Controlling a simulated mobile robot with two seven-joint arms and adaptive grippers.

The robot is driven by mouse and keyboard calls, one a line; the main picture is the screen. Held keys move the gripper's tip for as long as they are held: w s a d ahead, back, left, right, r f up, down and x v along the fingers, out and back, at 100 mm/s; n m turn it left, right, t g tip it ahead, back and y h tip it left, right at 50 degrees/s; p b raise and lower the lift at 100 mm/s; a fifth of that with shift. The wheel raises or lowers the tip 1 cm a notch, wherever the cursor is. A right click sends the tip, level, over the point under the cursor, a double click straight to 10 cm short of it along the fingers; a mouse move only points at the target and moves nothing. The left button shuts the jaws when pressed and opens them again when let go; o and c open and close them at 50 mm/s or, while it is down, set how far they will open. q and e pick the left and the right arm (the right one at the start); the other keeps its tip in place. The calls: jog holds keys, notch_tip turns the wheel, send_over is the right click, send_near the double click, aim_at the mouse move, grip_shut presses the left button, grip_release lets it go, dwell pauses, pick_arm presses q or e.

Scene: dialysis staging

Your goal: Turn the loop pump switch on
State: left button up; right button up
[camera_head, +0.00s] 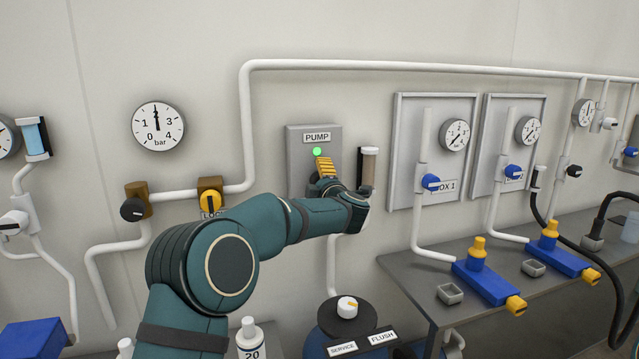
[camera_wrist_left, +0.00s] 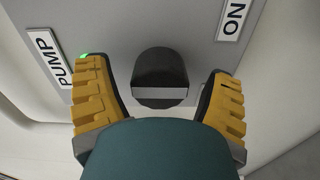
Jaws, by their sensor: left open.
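The grey pump switch box (camera_head: 300,150) is on the wall with a PUMP label (camera_head: 317,137) and a lit green lamp (camera_head: 317,152). My left gripper (camera_head: 325,170) is in front of the box and hides the switch in the head view. In the left wrist view the dark switch knob (camera_wrist_left: 160,72) shows between the two yellow fingers of my open left gripper (camera_wrist_left: 158,78), with gaps on both sides. The PUMP label (camera_wrist_left: 50,57) is left of the knob and an ON label (camera_wrist_left: 234,18) is right of it. My right gripper is not in view.
White pipe (camera_head: 400,67) runs above the box. A brown-filled cylinder (camera_head: 369,168) is close to its right. A valve with a yellow tag (camera_head: 211,195) is to its left. A round dark-topped vessel (camera_head: 347,315) stands below. A grey bench (camera_head: 405,270) is at right.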

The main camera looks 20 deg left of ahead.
pick_arm(q)
jog(key=v, duration=1.2)
